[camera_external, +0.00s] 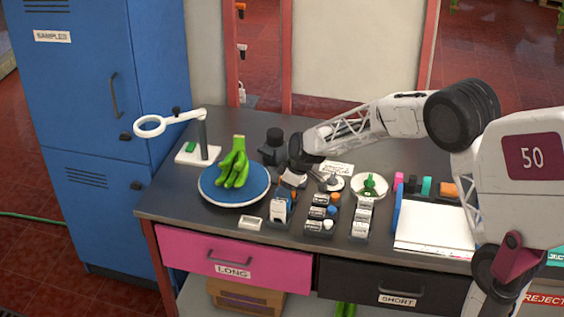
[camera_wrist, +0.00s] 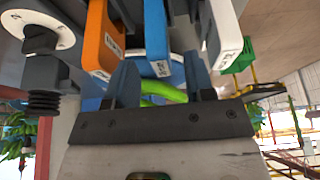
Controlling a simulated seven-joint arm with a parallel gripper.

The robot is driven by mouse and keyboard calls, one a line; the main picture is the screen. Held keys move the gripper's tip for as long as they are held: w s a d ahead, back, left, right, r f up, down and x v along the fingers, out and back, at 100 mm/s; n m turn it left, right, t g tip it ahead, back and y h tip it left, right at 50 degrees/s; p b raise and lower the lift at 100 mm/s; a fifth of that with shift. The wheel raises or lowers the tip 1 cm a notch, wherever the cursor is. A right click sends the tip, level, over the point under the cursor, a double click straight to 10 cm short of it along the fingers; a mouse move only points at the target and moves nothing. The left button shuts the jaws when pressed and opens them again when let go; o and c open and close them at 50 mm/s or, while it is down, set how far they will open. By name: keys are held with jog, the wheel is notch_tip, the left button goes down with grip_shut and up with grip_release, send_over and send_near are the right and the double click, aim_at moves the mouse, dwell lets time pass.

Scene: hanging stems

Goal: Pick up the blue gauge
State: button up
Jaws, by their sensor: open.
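In the wrist view, a blue gauge (camera_wrist: 156,38) with a small white label lies ahead, between the lines of my two fingers. In the external view, the end of my arm is over the table, behind the rows of small labelled items (camera_external: 322,213). My fingertips are hard to make out there. Which item there is the blue gauge, I cannot tell.
A white dish (camera_external: 369,187) and a white pad (camera_external: 434,228) are to the right. The table's (camera_external: 175,205) front left is bare.

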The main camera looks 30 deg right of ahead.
jog(key=shift+x, duration=2)
jog(key=shift+c, duration=0.2)
grip_shut()
